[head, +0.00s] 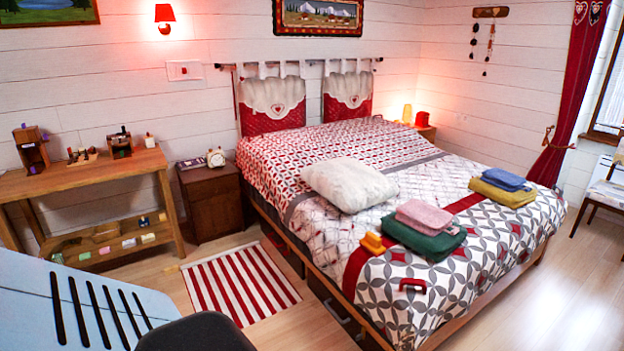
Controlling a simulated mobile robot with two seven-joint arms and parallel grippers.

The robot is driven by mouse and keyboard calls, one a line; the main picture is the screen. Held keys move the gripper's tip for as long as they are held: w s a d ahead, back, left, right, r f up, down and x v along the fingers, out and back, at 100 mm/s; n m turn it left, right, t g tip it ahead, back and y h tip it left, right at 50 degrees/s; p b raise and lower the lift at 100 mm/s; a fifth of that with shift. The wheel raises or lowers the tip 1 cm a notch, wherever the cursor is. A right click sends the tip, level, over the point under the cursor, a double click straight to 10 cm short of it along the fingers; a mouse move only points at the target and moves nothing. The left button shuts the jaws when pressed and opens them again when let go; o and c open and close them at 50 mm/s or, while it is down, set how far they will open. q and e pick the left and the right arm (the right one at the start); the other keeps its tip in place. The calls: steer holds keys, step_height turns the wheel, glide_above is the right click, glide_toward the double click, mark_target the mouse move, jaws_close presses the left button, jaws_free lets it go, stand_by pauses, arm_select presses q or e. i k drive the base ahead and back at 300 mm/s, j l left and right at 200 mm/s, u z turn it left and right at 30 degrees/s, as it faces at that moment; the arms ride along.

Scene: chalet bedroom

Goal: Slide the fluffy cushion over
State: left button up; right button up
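The fluffy cushion (350,184) is off-white and lies flat on the bed (490,250), near the bed's left edge and about midway along its length. It rests on the patterned bedspread, apart from the folded cloths to its right. All of its top is visible. Neither of my grippers shows in the head view, and nothing touches the cushion from above.
Folded pink (424,215) and green cloths (425,240) lie right of the cushion. An orange block (373,243) and red item (412,284) sit nearer. Folded blue (503,179) and yellow cloths (502,194) lie farther right. A striped rug (240,284) lies beside the bed.

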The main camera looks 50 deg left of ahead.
mark_target(351, 185)
steer(key=u, duration=1.3)
steer(key=i+j+z, duration=0.15)
steer(key=i, duration=0.45)
steer(key=i+j+z, duration=0.1)
steer(key=i, duration=0.5)
steer(key=i+j+z, duration=0.15)
steer(key=i+j, duration=0.2)
steer(key=i, duration=0.2)
steer(key=i+j+z, duration=0.1)
steer(key=i+j, duration=0.2)
steer(key=i, duration=0.3)
steer(key=i+j+z, duration=0.15)
steer(key=i+j, duration=0.25)
steer(key=i, duration=0.15)
